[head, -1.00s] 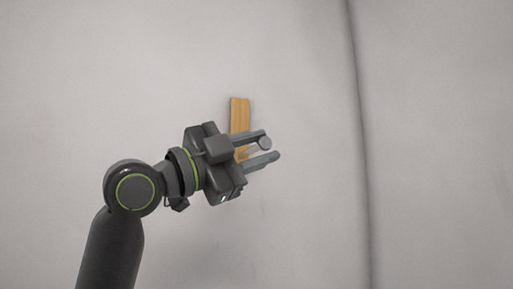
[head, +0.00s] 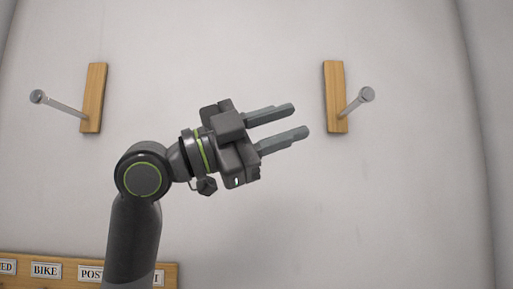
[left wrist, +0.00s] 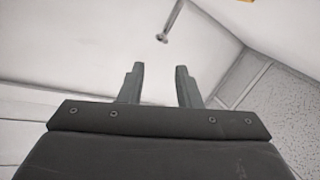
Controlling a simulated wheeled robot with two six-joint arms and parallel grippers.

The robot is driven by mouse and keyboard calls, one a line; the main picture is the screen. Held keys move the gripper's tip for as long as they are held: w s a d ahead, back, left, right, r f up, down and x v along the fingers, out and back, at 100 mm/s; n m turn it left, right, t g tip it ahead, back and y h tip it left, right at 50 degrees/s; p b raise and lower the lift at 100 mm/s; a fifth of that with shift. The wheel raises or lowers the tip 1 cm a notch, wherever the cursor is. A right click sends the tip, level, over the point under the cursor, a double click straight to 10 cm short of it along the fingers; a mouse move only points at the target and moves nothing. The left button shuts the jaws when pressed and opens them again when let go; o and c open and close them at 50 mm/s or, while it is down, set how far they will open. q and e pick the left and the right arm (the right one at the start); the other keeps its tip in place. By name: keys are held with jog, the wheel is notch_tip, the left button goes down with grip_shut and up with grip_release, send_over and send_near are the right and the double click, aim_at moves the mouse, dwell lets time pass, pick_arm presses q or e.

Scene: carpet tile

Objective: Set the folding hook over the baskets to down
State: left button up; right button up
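Two folding hooks are on the pale wall in the head view, each a grey rod with a round knob on an upright wooden board. The left hook (head: 62,104) rises from the lower part of its board (head: 94,90). The right hook (head: 354,104) does likewise on its board (head: 333,85). Both rods stick out from their boards. My left gripper (head: 301,120) is open and empty, and appears just left of the right board. In the left wrist view a hook rod (left wrist: 172,22) hangs into the picture beyond the open fingers (left wrist: 160,70). No baskets are in view.
A wooden label strip (head: 45,271) with white tags, one reading BIKE, runs along the bottom left, partly hidden by my left arm. The wall between the two boards is bare. A wall edge (head: 470,120) shows at the right.

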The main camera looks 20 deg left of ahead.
pick_arm(q)
jog(key=shift+b+v, duration=0.45)
jog(key=shift+v, duration=1.55)
jog(key=shift+r, duration=0.1)
